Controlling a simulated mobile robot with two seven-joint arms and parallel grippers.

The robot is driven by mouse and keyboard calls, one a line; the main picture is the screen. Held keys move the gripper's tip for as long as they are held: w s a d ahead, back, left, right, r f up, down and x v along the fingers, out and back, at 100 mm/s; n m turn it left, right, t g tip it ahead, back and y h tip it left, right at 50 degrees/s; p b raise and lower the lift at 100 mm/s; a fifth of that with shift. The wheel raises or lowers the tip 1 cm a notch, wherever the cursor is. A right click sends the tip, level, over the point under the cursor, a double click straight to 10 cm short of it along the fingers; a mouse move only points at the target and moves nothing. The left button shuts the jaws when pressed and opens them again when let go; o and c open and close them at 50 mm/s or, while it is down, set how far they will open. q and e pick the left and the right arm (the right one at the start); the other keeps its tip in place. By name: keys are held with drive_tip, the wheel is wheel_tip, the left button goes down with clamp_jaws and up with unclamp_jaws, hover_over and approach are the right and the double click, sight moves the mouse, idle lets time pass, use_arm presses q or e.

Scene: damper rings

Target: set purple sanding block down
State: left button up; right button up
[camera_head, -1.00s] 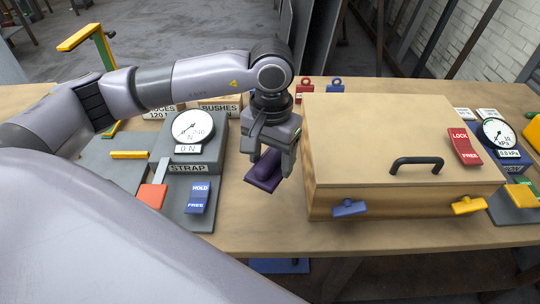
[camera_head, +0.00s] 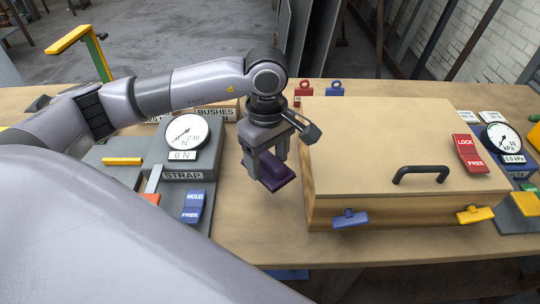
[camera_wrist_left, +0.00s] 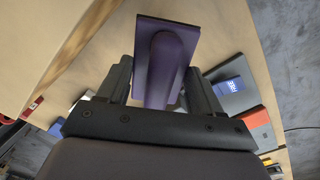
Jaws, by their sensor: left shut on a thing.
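The purple sanding block (camera_head: 272,172) is a dark purple piece with a flat plate and a raised grip. My left gripper (camera_head: 264,162) is shut on it, between the strap gauge and the wooden box. In the left wrist view the block (camera_wrist_left: 168,62) sits between the two dark fingers (camera_wrist_left: 160,85), its plate edge showing beyond them. The wooden table (camera_head: 255,225) lies below it. I cannot tell whether the block touches the table. My right gripper is not in view.
A lidded wooden box (camera_head: 400,145) with a black handle stands close on the right. A grey strap unit (camera_head: 183,173) with a dial and a blue HOLD/FREE switch (camera_head: 193,206) stands on the left. Bare table shows in front of the block.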

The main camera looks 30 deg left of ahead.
use_arm(q)
drive_tip(key=n, duration=0.4)
drive_tip(key=f+n, duration=0.1)
drive_tip(key=n, duration=0.2)
drive_tip(key=shift+a, duration=0.4)
drive_tip(key=n, duration=0.4)
drive_tip(key=f+n, duration=0.1)
drive_tip(key=n, duration=0.1)
drive_tip(key=shift+a+n+b, duration=0.3)
drive_tip(key=shift+a+b, duration=0.05)
drive_tip(key=shift+a, duration=0.05)
drive_tip(key=n, duration=0.4)
drive_tip(key=f+n, duration=0.1)
drive_tip(key=n, duration=0.2)
drive_tip(key=shift+a, duration=0.4)
drive_tip(key=n, duration=0.4)
drive_tip(key=a+f+n, duration=0.1)
drive_tip(key=n, duration=0.1)
drive_tip(key=shift+s+n+b, duration=0.1)
drive_tip(key=shift+n+b, duration=0.2)
drive_tip(key=shift+d+f+b, duration=0.1)
drive_tip(key=shift+f+b, duration=2.05)
drive_tip(key=shift+f, duration=0.35)
drive_tip(key=shift+f, duration=0.1)
drive_tip(key=shift+f+b, duration=0.65)
